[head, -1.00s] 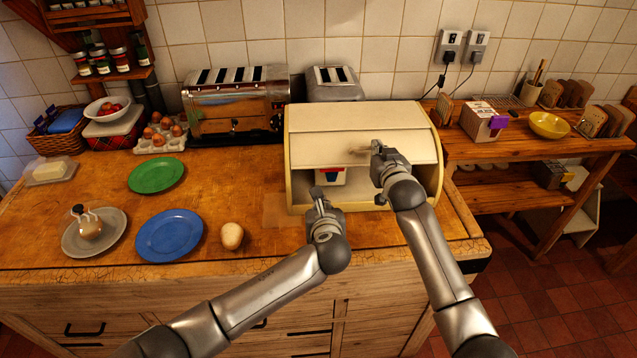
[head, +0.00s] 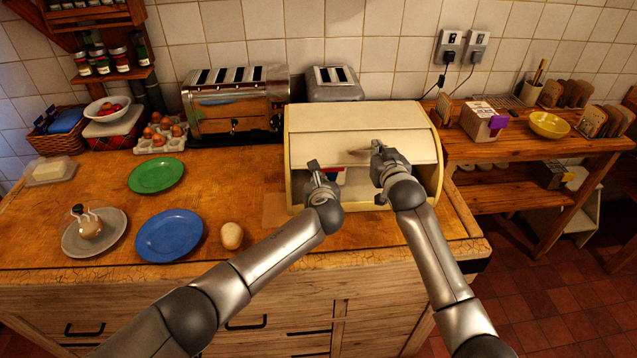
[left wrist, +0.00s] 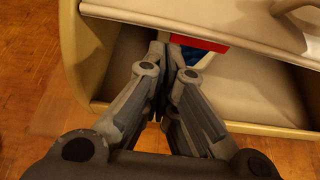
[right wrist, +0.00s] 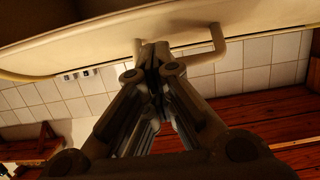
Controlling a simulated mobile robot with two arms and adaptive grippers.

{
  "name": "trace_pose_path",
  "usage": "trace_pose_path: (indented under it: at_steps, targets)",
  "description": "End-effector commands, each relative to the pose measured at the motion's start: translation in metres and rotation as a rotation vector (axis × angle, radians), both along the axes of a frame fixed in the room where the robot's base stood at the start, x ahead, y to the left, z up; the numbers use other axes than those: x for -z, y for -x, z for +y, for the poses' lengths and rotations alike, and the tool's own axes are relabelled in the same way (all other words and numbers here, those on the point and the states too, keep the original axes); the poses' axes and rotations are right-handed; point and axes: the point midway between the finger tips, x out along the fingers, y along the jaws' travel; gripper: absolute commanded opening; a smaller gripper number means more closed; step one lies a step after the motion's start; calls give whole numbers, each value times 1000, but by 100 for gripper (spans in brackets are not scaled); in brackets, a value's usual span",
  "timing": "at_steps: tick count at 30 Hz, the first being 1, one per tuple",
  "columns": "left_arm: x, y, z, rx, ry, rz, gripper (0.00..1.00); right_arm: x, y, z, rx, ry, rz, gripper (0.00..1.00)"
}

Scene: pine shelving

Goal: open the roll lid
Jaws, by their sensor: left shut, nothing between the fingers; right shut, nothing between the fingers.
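The cream bread bin (head: 293,165) stands on the wooden counter, and its roll lid (head: 350,147) is partly raised. The front opening shows below the lid, with a red, white and blue item (left wrist: 198,45) inside. The lid's handle shows in the left wrist view (left wrist: 292,8) and in the right wrist view (right wrist: 216,45). My right gripper (head: 376,146) is shut and empty, up against the lid beside the handle; I cannot tell if it touches. My left gripper (head: 313,165) is shut and empty, with its fingertips at the opening below the lid's lower edge.
A large toaster (head: 235,110) and a smaller one (head: 334,84) stand behind. An egg (head: 232,236), a blue plate (head: 170,235), a green plate (head: 156,175) and a grey plate (head: 75,245) lie on the counter to the left. A side shelf (head: 530,140) stands to the right.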

Motion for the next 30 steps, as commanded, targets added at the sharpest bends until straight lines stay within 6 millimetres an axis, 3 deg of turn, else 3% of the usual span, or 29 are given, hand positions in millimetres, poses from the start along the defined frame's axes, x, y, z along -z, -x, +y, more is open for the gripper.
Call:
trace_pose_path:
  at_steps: [24,30]
  targets:
    - [-18,-12,0,1,0,-1,0,0,0,-1,2,1,0,0]
    - [-17,-12,0,0,0,0,0,0,0,-1,1,0,0,23]
